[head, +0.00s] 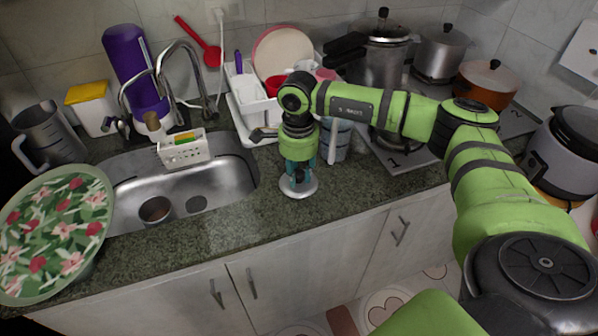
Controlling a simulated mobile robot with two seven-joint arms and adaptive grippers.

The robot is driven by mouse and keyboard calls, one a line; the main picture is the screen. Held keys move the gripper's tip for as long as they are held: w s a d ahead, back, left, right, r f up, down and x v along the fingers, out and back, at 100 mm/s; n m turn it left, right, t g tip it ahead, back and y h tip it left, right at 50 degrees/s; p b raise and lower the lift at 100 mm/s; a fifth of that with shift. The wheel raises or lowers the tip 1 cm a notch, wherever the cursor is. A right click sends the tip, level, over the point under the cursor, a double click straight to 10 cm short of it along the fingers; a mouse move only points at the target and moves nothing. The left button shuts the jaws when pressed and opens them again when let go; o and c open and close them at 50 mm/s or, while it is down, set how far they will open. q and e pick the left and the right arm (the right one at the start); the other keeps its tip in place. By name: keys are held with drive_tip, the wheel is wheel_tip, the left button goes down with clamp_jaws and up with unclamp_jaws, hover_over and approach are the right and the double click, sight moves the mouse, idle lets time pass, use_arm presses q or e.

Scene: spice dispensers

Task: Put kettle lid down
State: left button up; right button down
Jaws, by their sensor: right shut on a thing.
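My right gripper (298,172) points straight down over the dark granite counter (225,228), between the sink and the stove. It is shut on the kettle lid (299,190), a small round silvery disc that shows below the fingertips. The lid is level and at or just above the counter near its front edge; I cannot tell whether it touches. The fingers cover the lid's middle. A grey-blue vessel (339,142), perhaps the kettle, stands just right of and behind the gripper, partly hidden by my arm. My left gripper is out of view.
A dish rack (246,112) stands behind the gripper. Pots stand on the stove (390,158) at right. A floral tray (95,180) covers the left corner. Bare counter lies left of the lid.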

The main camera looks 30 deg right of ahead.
sight(298, 172)
drive_tip(key=shift+f, duration=0.65)
drive_tip(key=shift+f, duration=0.25)
drive_tip(key=c, duration=1)
unclamp_jaws()
drive_tip(key=shift+r, duration=0.1)
drive_tip(key=shift+r, duration=0.35)
wheel_tip(298, 172, up, 10)
drive_tip(key=b, duration=0.3)
drive_tip(key=shift+r, duration=0.15)
drive_tip(key=shift+r+b, duration=0.3)
drive_tip(key=shift+r, duration=0.4)
